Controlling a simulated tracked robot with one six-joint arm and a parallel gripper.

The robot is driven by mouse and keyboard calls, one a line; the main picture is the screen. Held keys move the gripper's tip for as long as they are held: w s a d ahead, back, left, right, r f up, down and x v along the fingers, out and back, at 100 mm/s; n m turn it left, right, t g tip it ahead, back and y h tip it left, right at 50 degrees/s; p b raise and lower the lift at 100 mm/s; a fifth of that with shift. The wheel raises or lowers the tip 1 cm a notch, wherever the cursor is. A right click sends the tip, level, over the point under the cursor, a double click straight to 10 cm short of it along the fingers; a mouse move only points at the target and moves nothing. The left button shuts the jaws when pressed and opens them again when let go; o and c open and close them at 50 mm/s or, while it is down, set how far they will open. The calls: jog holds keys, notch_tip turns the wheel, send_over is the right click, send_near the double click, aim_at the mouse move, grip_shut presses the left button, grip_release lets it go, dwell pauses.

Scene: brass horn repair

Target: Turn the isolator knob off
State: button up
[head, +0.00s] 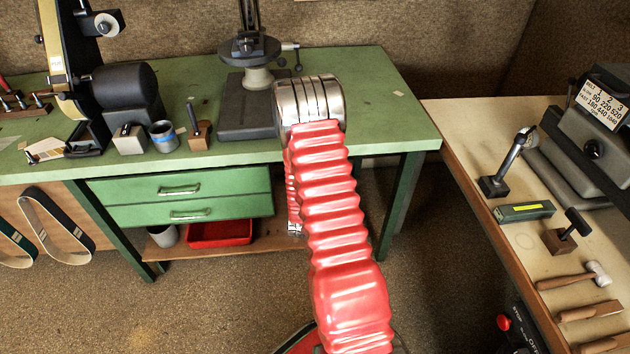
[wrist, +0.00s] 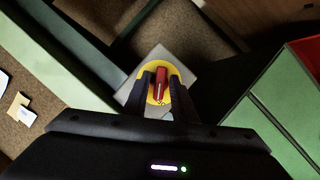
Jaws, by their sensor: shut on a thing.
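The isolator knob (wrist: 161,82) is a red bar handle on a round yellow disc, mounted on a pale grey plate (wrist: 183,72). It shows in the wrist view, just above the middle. My gripper (wrist: 160,76) is shut on the red handle, with one dark finger on either side of it. The handle runs nearly up and down in the picture, tilted slightly. In the head view my red-sleeved arm bends down over the front of the green bench, and the knob and gripper are hidden there.
The green bench (head: 377,82) carries a belt grinder, small pots and a drill-press stand (head: 247,112). Drawers (head: 180,198) and a red tray (head: 220,233) are under it. A pale bench (head: 455,118) with hammers and a grey machine stands at the right. Floor between is clear.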

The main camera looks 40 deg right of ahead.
jog(key=shift+s+f+n+h, duration=0.15)
jog(key=shift+f+n+h, duration=0.15)
jog(key=shift+n+h, duration=0.4)
jog(key=o, duration=0.6)
jog(key=shift+o, duration=0.7)
jog(key=shift+r, duration=0.1)
jog(key=v, duration=1.3)
jog(key=shift+a+r, duration=0.25)
jog(key=shift+a, duration=0.05)
